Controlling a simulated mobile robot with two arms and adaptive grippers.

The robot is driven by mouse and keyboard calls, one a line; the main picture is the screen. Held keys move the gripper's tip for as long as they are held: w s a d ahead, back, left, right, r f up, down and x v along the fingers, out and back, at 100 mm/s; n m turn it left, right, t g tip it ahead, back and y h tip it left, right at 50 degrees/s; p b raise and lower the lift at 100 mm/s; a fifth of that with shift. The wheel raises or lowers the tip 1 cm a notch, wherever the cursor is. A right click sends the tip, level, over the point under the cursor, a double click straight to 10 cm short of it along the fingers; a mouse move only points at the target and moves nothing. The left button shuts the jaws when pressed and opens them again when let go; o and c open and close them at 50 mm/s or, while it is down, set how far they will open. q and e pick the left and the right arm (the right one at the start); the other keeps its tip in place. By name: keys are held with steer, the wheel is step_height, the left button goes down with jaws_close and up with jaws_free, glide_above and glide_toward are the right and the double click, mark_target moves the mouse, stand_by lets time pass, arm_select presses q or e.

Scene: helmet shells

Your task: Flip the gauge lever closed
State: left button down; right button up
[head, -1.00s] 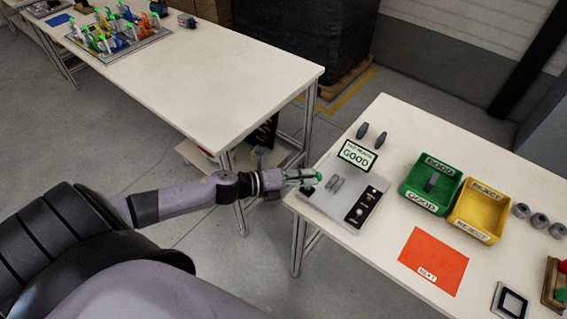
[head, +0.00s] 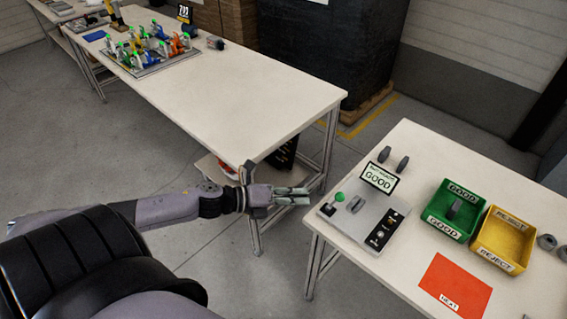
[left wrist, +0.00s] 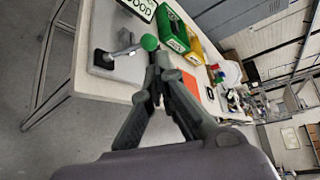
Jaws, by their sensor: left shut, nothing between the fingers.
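The gauge (head: 362,225) is a grey plate on the right-hand table. The green ball knob (head: 339,197) of its lever stands at the plate's left side, near a dark block (head: 327,210). A tilted display (head: 379,178) at its back reads GOOD. My left gripper (head: 308,195) is shut and empty, a little left of the knob and clear of the plate. In the left wrist view the knob (left wrist: 149,42) appears just beyond the closed fingertips (left wrist: 158,66); that view does not settle the gap. My right gripper is out of view.
A green GOOD bin (head: 455,211) holding a dark part and a yellow REJECT bin (head: 503,240) stand right of the gauge. An orange-red mat (head: 455,286) lies in front. Two dark parts stand behind the gauge. Another table (head: 225,90) stands at the back left, across a gap.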

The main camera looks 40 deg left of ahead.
arm_select(q)
steer(key=v, duration=0.4)
steer(key=shift+s+d+r, duration=0.1)
steer(key=shift+s+r, duration=0.1)
steer(key=shift+r, duration=0.05)
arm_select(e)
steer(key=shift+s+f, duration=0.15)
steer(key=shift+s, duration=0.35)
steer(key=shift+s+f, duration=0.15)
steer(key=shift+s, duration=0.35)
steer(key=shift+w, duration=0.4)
